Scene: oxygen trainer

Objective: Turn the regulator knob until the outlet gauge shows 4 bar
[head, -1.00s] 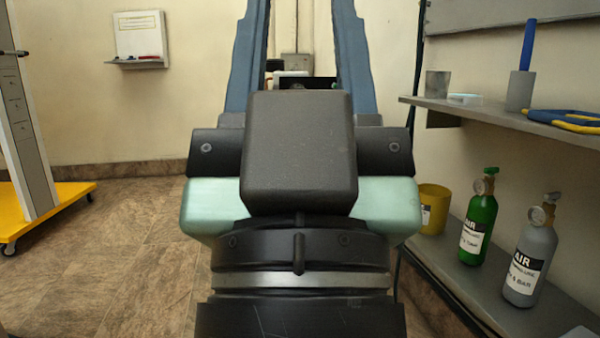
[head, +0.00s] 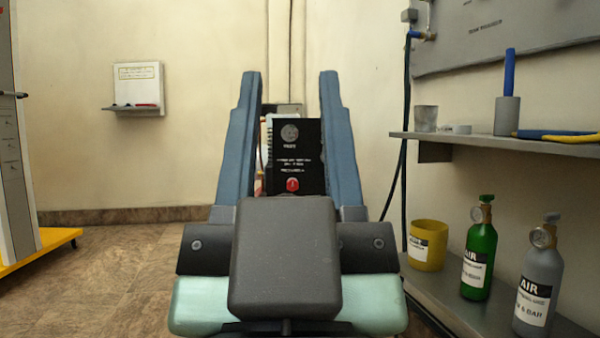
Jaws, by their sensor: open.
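My gripper (head: 290,80) is open and empty, its two blue fingers pointing away from me with a wide gap between them. Through the gap a black panel (head: 312,160) shows with white lettering, too small to read. It has a round grey dial-like disc (head: 290,133) near its top and a small red round part (head: 292,185) lower down. I cannot tell which part is the regulator knob or the outlet gauge, and no reading is legible. The fingers look apart from the panel, and the gripper body hides what lies below it.
A green bottle (head: 480,255) and a grey bottle (head: 538,285), each with a small gauge, stand on the lower right shelf beside a yellow pot (head: 428,247). An upper shelf (head: 460,140) holds several items. A yellow-based stand (head: 45,245) is at left. The left floor is clear.

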